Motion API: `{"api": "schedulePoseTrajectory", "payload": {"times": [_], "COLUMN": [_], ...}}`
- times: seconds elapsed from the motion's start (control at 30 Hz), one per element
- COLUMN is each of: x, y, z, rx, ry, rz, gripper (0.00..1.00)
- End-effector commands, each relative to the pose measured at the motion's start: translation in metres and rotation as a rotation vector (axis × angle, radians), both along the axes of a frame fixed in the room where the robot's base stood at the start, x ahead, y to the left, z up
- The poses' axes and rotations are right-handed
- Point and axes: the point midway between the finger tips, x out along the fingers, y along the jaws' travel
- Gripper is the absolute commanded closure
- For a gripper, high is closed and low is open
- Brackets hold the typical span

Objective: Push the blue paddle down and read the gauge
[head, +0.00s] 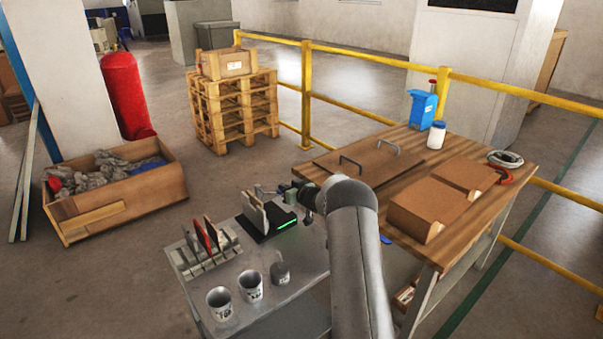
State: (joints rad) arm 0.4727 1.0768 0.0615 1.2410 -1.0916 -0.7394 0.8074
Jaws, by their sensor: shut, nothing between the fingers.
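A small blue piece (386,239) shows at the near left edge of the wooden bench, just right of my arm; it may be the blue paddle, but most of it is hidden. A black device (268,222) with a green lit strip stands on the grey table and holds upright pale tiles (254,212). I cannot make out a gauge reading on it. My gripper (264,190) is shut and empty, just above and behind the tiles. I cannot tell whether it touches them. My arm hides part of the table and bench.
On the grey table (305,262) are a rack (208,255) with upright tiles, one red, and several cups (222,303). The wooden bench (420,170) carries cardboard boxes (430,208), a handled board (368,160), a blue bin (422,108) and a white bottle (437,135). Yellow railing runs behind.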

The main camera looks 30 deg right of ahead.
Motion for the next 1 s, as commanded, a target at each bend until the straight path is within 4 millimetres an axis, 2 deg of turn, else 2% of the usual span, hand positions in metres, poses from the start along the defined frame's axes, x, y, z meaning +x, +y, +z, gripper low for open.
{"api": "schedulePoseTrajectory", "payload": {"times": [0.2, 0.77, 0.87, 1.0], "x": [0.003, 0.003, 0.004, 0.005], "y": [0.01, 0.011, 0.011, 0.011], "z": [-0.005, -0.007, -0.003, 0.016], "rx": [-0.002, -0.004, -0.004, -0.005], "ry": [-0.002, -0.001, -0.002, -0.004], "rz": [0.012, 0.015, 0.014, 0.017], "gripper": [1.0, 1.0, 1.0, 1.0]}}
